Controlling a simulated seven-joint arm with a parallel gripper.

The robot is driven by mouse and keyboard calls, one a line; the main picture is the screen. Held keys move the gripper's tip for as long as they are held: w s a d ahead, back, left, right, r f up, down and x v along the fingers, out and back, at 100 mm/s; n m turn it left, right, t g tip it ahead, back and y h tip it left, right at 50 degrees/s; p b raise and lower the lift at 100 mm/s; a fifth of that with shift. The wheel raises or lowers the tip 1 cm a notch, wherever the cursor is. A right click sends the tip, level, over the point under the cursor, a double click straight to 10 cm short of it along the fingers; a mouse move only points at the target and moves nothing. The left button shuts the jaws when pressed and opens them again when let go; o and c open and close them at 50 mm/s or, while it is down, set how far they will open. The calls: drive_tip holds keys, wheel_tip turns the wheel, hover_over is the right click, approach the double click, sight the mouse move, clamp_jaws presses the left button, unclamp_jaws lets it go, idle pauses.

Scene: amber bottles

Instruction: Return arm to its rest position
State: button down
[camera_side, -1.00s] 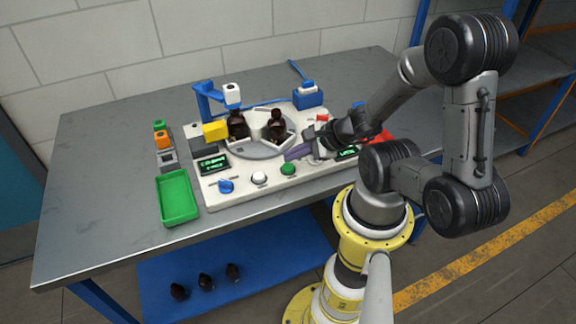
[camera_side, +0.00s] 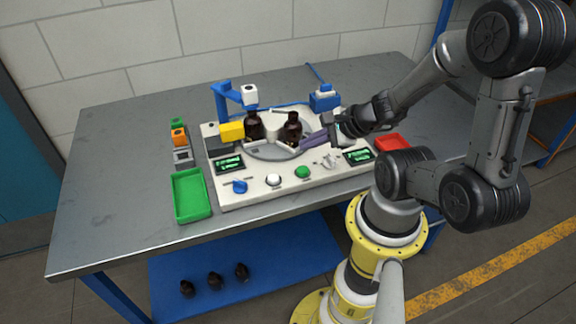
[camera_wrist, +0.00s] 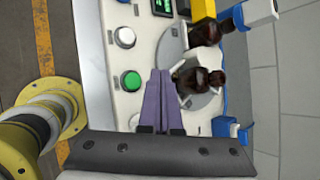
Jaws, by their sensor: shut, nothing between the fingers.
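My gripper (camera_side: 305,142) has purple fingers, shut with nothing between them. It is above the right part of the white station (camera_side: 235,193), with its tips close to the right-hand amber bottle (camera_side: 293,127). In the wrist view the shut fingers (camera_wrist: 160,85) point toward that bottle (camera_wrist: 200,82); I cannot tell whether they touch it. A second amber bottle (camera_side: 254,127) stands to its left on the round grey turntable (camera_side: 268,155). My arm reaches in from the right, bent at the elbow.
A green tray (camera_side: 190,196) lies at the left and a red tray (camera_side: 392,142) at the right of the station. A blue post (camera_side: 221,102) and a blue-white device (camera_side: 324,98) stand behind. Several buttons line the front.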

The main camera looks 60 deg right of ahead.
drive_tip(key=shift+w+a, duration=0.15)
drive_tip(key=shift+a, duration=0.25)
drive_tip(key=a+r+n+g+y, duration=0.2)
drive_tip(key=a+r+n+y, duration=0.3)
drive_tip(key=a+r+n, duration=0.85)
drive_tip(key=s+d+r+n+g+h, duration=0.1)
drive_tip(key=s+d+n+h, duration=0.3)
drive_tip(key=n, duration=1)
drive_tip(key=shift+s+d+r+g+h, duration=0.3)
drive_tip(key=shift+s+d+r, duration=0.2)
drive_tip(key=shift+s, duration=0.5)
